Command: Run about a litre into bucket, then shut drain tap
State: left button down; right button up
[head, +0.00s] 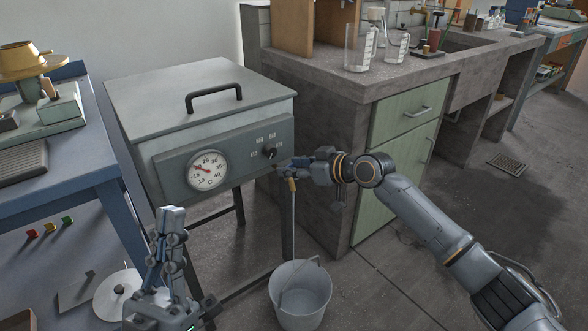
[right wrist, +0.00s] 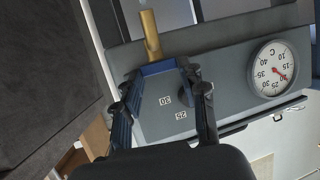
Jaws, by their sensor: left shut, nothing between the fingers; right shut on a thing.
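The grey bath with a lid, a black handle and a round dial stands on legs (head: 200,100). Its drain tap has a brass spout (head: 292,185), which also shows in the right wrist view (right wrist: 150,35). My right gripper (head: 282,166) is shut on the tap's blue lever (right wrist: 158,67). A thin pale stream (head: 294,225) runs from the spout down into the bucket. The grey bucket (head: 303,305) stands upright on the floor below with its wire handle up; its water level is hard to tell. My left gripper (head: 171,215) is shut and empty, in front of the bath.
A knob (head: 269,153) sits on the bath's panel just left of my right gripper. A concrete bench with green drawers (head: 400,120) stands at the right, with glass beakers (head: 360,48) on top. A blue table (head: 90,150) is at the left. Floor right of the bucket is clear.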

jog(key=shift+f, duration=0.1)
jog(key=o, duration=1.1)
jog(key=shift+o, duration=0.2)
jog(key=v, duration=1.2)
